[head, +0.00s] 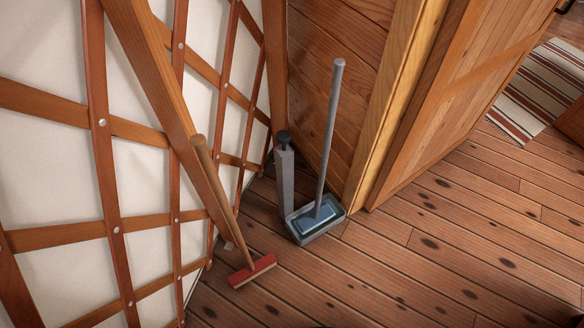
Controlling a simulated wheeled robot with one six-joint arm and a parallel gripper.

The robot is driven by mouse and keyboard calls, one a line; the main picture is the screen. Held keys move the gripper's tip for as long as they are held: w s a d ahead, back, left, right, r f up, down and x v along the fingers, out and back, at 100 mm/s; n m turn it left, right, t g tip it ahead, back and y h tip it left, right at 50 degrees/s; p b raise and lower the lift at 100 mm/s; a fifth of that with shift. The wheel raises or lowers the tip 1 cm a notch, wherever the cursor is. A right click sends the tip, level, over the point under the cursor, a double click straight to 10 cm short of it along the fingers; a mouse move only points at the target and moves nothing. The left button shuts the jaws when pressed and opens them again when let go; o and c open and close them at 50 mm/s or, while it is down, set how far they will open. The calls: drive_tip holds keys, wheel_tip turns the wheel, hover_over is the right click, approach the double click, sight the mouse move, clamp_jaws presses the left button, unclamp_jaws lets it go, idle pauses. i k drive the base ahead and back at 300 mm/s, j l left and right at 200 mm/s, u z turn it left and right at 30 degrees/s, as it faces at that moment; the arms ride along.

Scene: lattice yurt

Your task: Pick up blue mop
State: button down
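The blue mop has a long grey handle (331,125) and a flat blue head (316,213). It stands nearly upright, leaning slightly to the right at the top, with its head in a grey open tray (306,238) on the floor. The tray sits in the corner between the lattice wall and the wooden door frame. My gripper is not in view.
A broom with a red head (252,270) leans against the lattice wall (104,120) left of the mop. A grey post with a black knob (284,165) stands directly behind the tray. An open wooden door (470,100) is at right. Plank floor (430,250) is clear in front; a striped rug (540,90) lies beyond.

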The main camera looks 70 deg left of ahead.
sight(320, 215)
drive_tip(key=u, duration=1.85)
drive_tip(key=i+j+u, duration=0.1)
drive_tip(key=u, duration=0.25)
drive_tip(key=i+j+z, duration=0.35)
drive_tip(key=i+j, duration=0.35)
